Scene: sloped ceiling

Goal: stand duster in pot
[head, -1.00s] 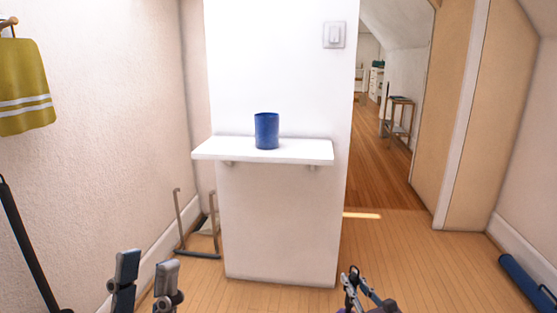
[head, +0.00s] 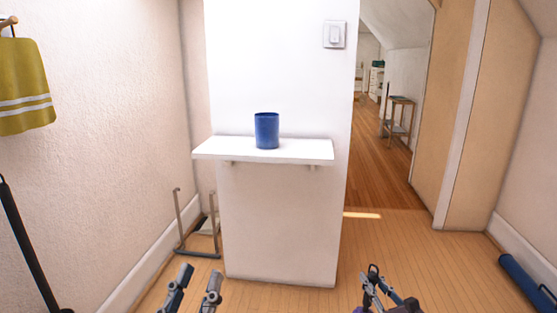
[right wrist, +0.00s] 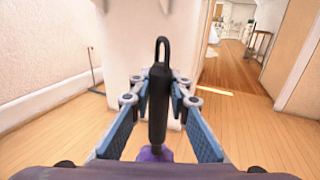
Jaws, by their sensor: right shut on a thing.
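The blue pot (head: 267,131) stands upright on a small white wall shelf (head: 225,150) in the head view. My right gripper (head: 375,280) is low in front of the shelf, to its right and below it. In the right wrist view it is shut on the black handle of the duster (right wrist: 158,105), which has a loop at its far end and a purple head at the near end, partly hidden by the gripper. My left gripper (head: 194,282) is low on the left, its two fingers apart with nothing between them.
A metal-framed stand (head: 198,225) is on the floor left of the white wall block (head: 280,225). A yellow towel (head: 24,85) hangs at far left. A dark blue roll (head: 528,282) lies at lower right. The shelf is clear around the pot.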

